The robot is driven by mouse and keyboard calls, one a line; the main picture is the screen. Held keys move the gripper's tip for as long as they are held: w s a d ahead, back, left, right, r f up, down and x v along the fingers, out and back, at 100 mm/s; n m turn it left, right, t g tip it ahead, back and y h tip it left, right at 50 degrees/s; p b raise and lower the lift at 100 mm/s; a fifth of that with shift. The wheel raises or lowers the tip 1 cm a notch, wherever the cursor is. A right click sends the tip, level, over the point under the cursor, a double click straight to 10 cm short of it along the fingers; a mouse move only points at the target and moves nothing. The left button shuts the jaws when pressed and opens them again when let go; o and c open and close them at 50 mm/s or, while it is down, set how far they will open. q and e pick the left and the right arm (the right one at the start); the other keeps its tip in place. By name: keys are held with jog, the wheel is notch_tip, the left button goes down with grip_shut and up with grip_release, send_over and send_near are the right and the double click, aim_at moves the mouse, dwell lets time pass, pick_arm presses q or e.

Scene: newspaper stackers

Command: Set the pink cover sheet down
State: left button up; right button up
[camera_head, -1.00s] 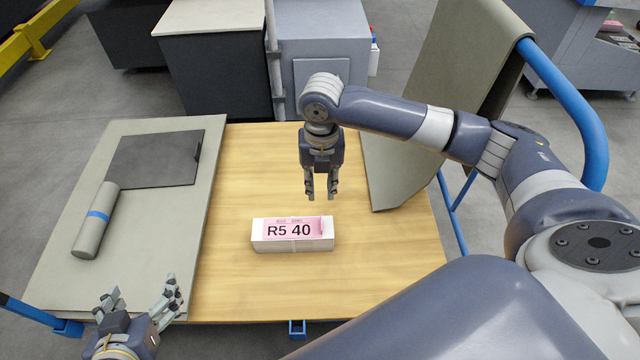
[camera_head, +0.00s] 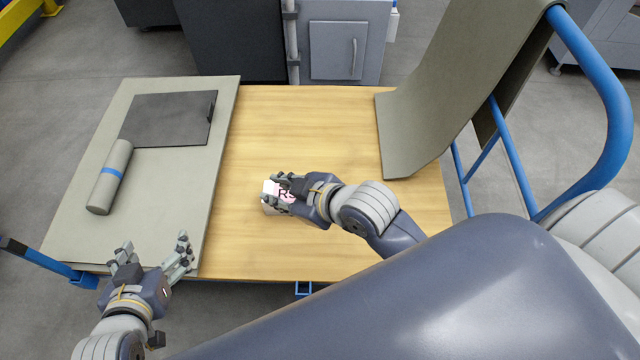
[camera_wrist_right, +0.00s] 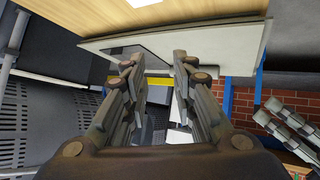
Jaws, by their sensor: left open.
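The pink cover sheet (camera_head: 287,196), with part of its black lettering showing, lies on a white bundle (camera_head: 269,187) on the wooden table top. My right gripper (camera_head: 280,190) is at the bundle, its fingers pointing left over the sheet. The hand hides most of the sheet and the bundle's right part. In the right wrist view the right gripper's fingers (camera_wrist_right: 153,75) are apart, with nothing seen held between them. I cannot tell if they touch the sheet. My left gripper (camera_head: 152,256) is open and empty at the front left, near the grey board's front edge.
A grey board (camera_head: 165,225) on the left carries a dark sheet (camera_head: 165,118) and a grey roll with a blue band (camera_head: 108,180). A grey sheet (camera_head: 425,120) drapes over a blue rail (camera_head: 600,90) at right. The wooden surface (camera_head: 300,120) behind the bundle is clear.

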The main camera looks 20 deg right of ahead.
jog(key=s+d+m+t+h, duration=0.1)
jog(key=s+d+m+h, duration=0.1)
jog(key=d+m, duration=0.4)
jog(key=shift+s+d+r+t+h, duration=0.3)
jog(key=shift+d+r+h, duration=0.1)
jog(key=shift+d, duration=0.3)
jog(key=shift+s+f, duration=0.1)
